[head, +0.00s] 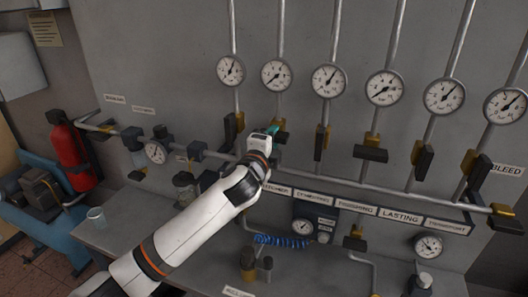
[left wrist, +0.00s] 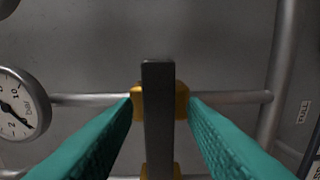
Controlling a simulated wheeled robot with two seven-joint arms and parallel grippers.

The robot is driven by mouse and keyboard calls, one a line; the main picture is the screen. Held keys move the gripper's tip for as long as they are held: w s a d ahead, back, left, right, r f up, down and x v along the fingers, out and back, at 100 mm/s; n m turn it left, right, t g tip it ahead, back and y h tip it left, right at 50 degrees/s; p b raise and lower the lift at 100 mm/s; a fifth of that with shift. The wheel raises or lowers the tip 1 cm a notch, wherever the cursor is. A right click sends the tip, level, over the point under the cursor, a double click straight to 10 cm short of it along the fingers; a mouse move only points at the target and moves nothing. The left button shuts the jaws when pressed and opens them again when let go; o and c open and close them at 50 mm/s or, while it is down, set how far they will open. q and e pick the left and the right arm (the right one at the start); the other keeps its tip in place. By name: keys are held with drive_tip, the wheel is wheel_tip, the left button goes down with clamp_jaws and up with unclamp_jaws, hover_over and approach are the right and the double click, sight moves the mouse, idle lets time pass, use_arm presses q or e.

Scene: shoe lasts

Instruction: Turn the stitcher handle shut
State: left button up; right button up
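A black valve handle (left wrist: 158,115) on a brass valve body (left wrist: 181,100) sits on a pipe, in the left wrist view. The handle lies across its pipe. My left gripper (head: 273,129) is at the second gauge pipe from the left in the head view and hides most of this valve. Its teal fingers (left wrist: 160,112) stand apart on either side of the handle, with a visible gap to each side. I cannot read a stitcher label at this valve. My right gripper is not in view.
Gauges (head: 276,75) hang above. A manifold pipe (head: 400,187) and a label strip (head: 400,216) run below. A bench with jars is underneath.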

use_arm(q)
drive_tip(key=b+v, duration=0.3)
drive_tip(key=v, duration=0.8)
drive_tip(key=shift+s+b, duration=0.15)
drive_tip(key=shift+b, duration=0.2)
